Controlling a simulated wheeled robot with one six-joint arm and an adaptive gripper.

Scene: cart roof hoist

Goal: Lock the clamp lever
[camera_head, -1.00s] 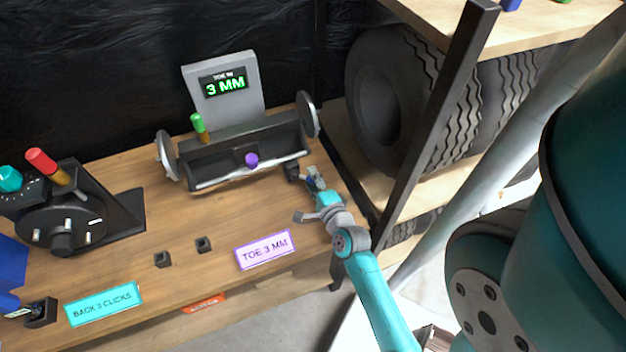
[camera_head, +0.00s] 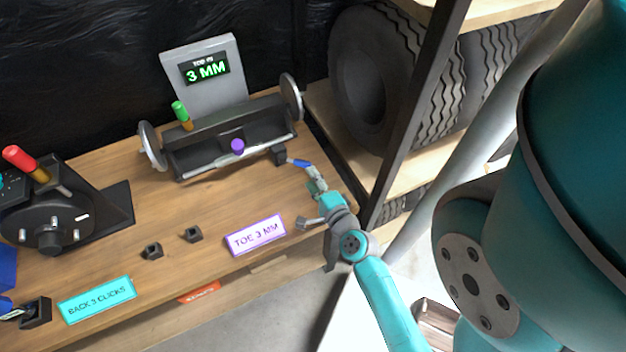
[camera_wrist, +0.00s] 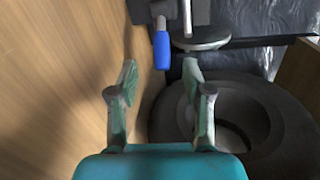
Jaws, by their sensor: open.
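A small lever with a blue handle (camera_head: 300,163) sticks out from a dark block at the right end of the toe gauge (camera_head: 228,140); I take it for the clamp lever. In the wrist view the blue handle (camera_wrist: 161,50) hangs from grey metal at the top. My gripper (camera_head: 309,198) is open and empty, beside the bench's right edge and close to the handle. In the wrist view my gripper (camera_wrist: 160,80) has its fingertips spread to either side of the handle's lower end, without visible contact. The exact depth between them is unclear.
The gauge carries a green-topped lever (camera_head: 181,112), a purple knob (camera_head: 238,146) and a display (camera_head: 206,69) reading 3 MM. A dark shelf post (camera_head: 412,120) and tyres (camera_head: 362,85) stand close on the right. A purple-edged card (camera_head: 255,236) lies at the bench front.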

